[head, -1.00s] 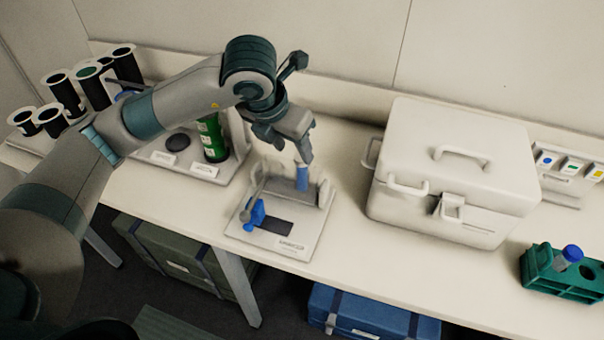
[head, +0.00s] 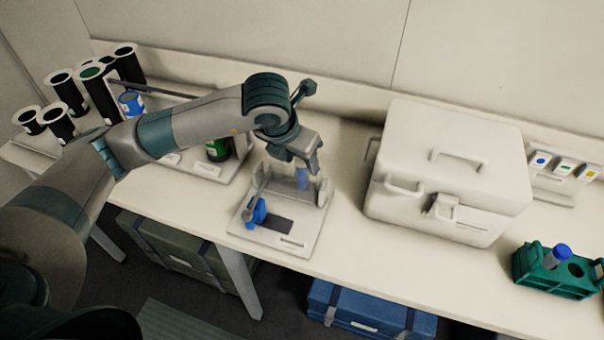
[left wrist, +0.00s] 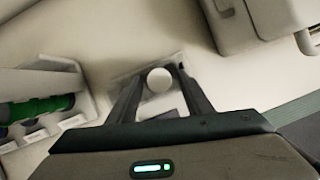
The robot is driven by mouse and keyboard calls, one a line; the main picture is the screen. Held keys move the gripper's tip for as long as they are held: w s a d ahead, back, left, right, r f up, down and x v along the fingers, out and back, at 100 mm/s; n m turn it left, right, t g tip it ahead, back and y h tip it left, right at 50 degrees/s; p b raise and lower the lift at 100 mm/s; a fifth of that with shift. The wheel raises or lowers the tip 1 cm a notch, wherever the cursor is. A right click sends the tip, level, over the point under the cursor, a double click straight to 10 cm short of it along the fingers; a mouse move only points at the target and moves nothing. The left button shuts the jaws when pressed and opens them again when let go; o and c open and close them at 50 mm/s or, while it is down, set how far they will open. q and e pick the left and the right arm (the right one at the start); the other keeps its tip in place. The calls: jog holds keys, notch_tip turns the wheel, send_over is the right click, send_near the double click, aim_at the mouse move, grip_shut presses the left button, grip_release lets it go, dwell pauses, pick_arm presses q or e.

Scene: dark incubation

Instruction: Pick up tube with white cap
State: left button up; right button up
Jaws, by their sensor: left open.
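A round white cap (left wrist: 159,80) shows from above in the left wrist view, between the two fingers of my left gripper (left wrist: 158,70). The fingers are open, one on each side of it; I cannot tell whether they touch it. In the head view my left gripper (head: 314,172) is low over a pale stand (head: 312,222) with a blue knob. A blue upright piece (head: 302,179) shows at the back of the stand, under the gripper; the white cap cannot be made out there. My right gripper is not in view.
A large white lidded box (head: 455,165) stands right of the stand. A green rack (head: 545,285) with a blue-capped tube (head: 560,254) is at far right. A green bottle (head: 217,149), a blue bottle (head: 131,103) and several black cylinders (head: 60,90) stand left. Bench space in front of the stand is narrow.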

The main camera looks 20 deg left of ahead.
pick_arm(q)
grip_shut()
jog(key=shift+r, duration=0.15)
notch_tip(320, 180, up, 9)
jog(key=b, duration=0.3)
jog(key=shift+f+b, duration=0.2)
jog(key=shift+b, duration=0.1)
jog(key=shift+r, duration=0.6)
